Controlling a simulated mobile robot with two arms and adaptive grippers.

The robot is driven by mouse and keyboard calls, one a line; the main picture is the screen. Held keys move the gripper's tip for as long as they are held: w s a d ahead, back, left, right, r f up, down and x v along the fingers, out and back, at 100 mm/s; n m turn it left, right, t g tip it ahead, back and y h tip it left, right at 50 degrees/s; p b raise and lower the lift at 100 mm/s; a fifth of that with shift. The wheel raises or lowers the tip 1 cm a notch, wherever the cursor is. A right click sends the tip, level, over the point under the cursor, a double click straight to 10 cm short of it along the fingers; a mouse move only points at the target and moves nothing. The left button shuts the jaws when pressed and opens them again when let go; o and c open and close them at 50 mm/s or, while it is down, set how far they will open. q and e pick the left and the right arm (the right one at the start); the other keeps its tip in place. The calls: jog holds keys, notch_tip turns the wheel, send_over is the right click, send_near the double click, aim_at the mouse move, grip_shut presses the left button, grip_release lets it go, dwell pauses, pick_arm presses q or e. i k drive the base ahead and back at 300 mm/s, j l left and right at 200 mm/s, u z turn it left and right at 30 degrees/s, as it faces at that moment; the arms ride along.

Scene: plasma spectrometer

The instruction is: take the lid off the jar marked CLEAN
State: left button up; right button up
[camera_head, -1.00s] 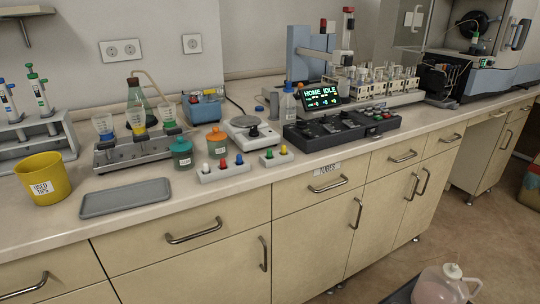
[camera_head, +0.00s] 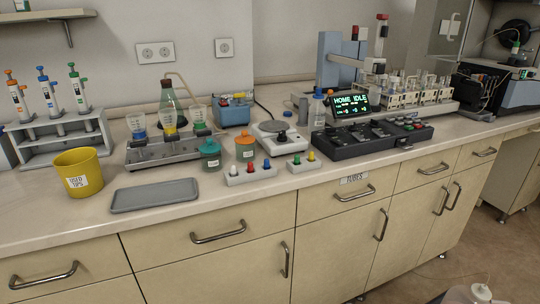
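Two small jars stand upright on the worktop, both with their lids on. One is a teal jar with a teal lid (camera_head: 210,153). Each has a small white label, too small to read here, so I cannot tell which is marked CLEAN. Neither of my grippers is in view.
A grey tray (camera_head: 154,196) and a yellow used-tips bin (camera_head: 78,174) stand left of the jars. A rack of flasks (camera_head: 165,151) is behind. Bare worktop lies in front.

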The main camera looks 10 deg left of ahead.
aim_at(210, 147)
jog(key=j, duration=0.65)
jog(key=j+z, duration=0.5)
jog(key=j, duration=0.3)
jog(key=k+j+z, duration=0.1)
jog(key=j+z, duration=0.35)
jog(key=j, duration=0.35)
jog(key=z, duration=0.4)
